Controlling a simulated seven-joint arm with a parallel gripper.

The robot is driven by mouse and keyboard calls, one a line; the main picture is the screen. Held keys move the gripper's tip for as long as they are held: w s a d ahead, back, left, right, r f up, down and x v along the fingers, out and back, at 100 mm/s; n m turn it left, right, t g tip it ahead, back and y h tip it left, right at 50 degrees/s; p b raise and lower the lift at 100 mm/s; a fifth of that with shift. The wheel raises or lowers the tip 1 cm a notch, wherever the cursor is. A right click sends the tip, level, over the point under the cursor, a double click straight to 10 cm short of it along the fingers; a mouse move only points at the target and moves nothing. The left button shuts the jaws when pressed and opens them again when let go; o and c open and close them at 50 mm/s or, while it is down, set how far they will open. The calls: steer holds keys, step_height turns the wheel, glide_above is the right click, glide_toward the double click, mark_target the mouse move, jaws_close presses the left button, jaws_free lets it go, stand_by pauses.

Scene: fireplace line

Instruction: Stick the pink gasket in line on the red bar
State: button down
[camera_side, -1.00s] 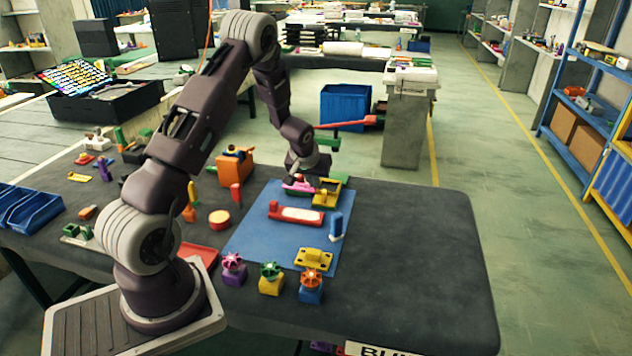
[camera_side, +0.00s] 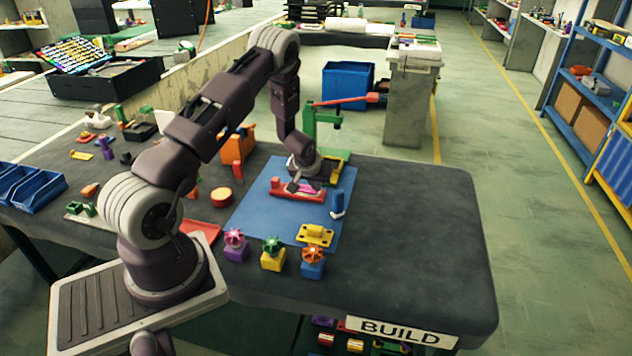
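The red bar (camera_side: 278,191) lies on the blue mat near the back edge of the table, with its raised ends showing left and right. The pink gasket (camera_side: 312,186) is at my gripper (camera_side: 303,188), over the middle of the bar. My gripper points down and appears shut on the gasket. The fingers are small and partly hidden. I cannot tell whether the gasket touches the bar's pale top, which is mostly covered.
A blue upright piece (camera_side: 338,204) stands just right of the bar. A yellow block (camera_side: 316,235) lies in front on the blue mat (camera_side: 262,222). The table's right side (camera_side: 425,240) is clear.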

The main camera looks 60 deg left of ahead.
steer(key=shift+f, duration=0.45)
stand_by(1.1)
steer(key=c, duration=1.6)
jaws_free()
steer(key=shift+r, duration=0.1)
steer(key=v, duration=0.7)
